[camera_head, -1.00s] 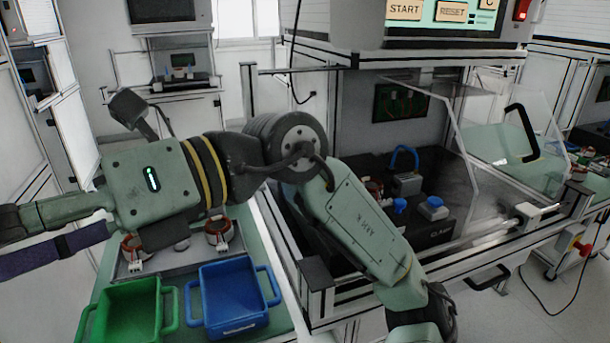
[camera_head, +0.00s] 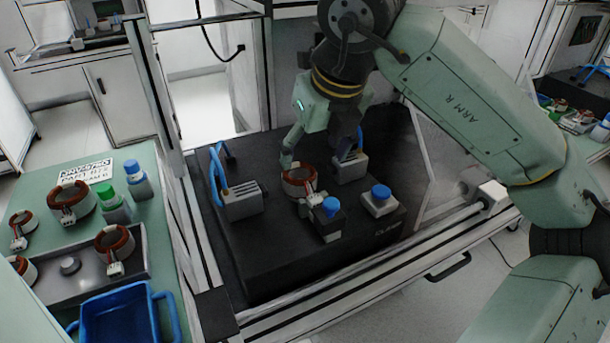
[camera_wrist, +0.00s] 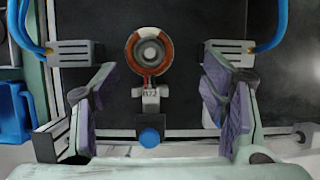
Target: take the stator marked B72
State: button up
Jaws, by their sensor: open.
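The stator (camera_head: 299,180), a copper-coloured ring with a white connector, sits on the black test bench in the head view. In the wrist view the stator (camera_wrist: 150,50) shows from above, centred ahead, and its connector tag reads B72. My gripper (camera_head: 322,150) is above and behind the stator in the head view. In the wrist view my gripper (camera_wrist: 157,98) has its purple-padded fingers wide apart, one left and one right of the stator's line. Nothing is between the pads, and the fingers do not appear to touch the stator.
Grey clamp blocks (camera_head: 241,202) (camera_head: 350,165) flank the stator. A blue-knobbed block (camera_head: 331,220) stands in front, and a blue button box (camera_head: 380,201) to its right. On the left table are other stators (camera_head: 71,202), a grey tray (camera_head: 72,285) and a blue bin (camera_head: 130,318).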

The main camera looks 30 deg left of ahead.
aim_at(309, 176)
jog(key=shift+x, duration=0.9)
jog(key=shift+s+a+f+p, duration=0.1)
jog(key=shift+a+f+p, duration=0.1)
jog(key=shift+f+p, duration=0.35)
jog(key=x, duration=0.2)
jog(key=p+x, duration=0.1)
jog(key=x, duration=0.1)
jog(key=shift+s+f, duration=0.2)
jog(key=shift+s, duration=0.05)
jog(key=shift+w, duration=0.1)
jog(key=c, duration=1.4)
